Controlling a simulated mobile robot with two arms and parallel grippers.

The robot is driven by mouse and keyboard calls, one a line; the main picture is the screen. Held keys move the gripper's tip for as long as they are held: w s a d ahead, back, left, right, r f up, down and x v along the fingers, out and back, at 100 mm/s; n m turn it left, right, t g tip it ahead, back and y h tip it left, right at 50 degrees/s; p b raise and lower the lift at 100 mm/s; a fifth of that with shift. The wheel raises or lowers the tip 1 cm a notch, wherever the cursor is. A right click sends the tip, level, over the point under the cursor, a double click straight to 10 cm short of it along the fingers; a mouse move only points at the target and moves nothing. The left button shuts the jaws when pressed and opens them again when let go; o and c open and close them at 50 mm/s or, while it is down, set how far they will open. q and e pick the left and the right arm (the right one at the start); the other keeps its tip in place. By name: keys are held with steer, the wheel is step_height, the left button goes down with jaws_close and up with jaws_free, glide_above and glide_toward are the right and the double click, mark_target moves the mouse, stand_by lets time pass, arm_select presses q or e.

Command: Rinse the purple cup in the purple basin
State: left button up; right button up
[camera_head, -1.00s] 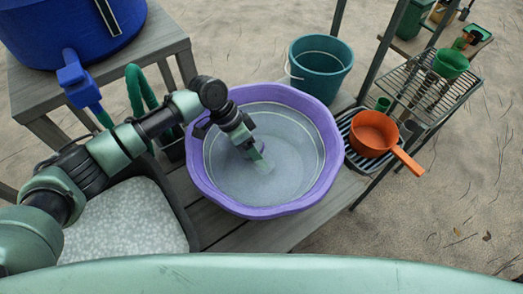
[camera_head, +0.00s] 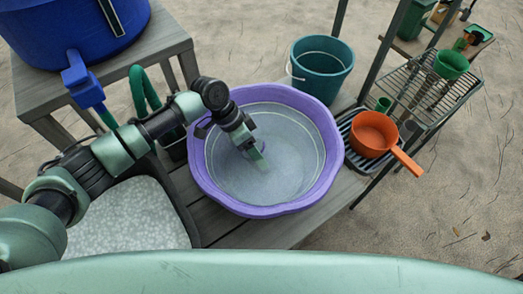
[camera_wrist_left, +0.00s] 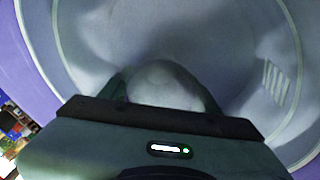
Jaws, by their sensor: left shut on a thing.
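The purple basin (camera_head: 203,178) sits on the wooden bench and holds greyish water; its wall also shows in the left wrist view (camera_wrist_left: 35,50). My left gripper (camera_head: 262,163) reaches down into the basin, its fingertips at or below the water. In the left wrist view, the fingers (camera_wrist_left: 165,88) are shut around a pale, rounded thing, the purple cup (camera_wrist_left: 165,82) as far as I can tell. Its colour is washed out there, and in the head view the gripper and water hide it. My right gripper is not in view.
A teal bucket (camera_head: 322,85) stands behind the basin. An orange pot (camera_head: 372,132) sits on a rack at right, below a wire shelf (camera_head: 440,100) with a green cup (camera_head: 450,64). A blue tank (camera_head: 60,40) with a tap is at upper left; a speckled surface (camera_head: 135,215) lies at left.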

arm_select(q)
steer(key=shift+d, duration=0.7)
step_height(320, 180, up, 20)
steer(key=p, duration=1.8)
steer(key=shift+f, duration=0.2)
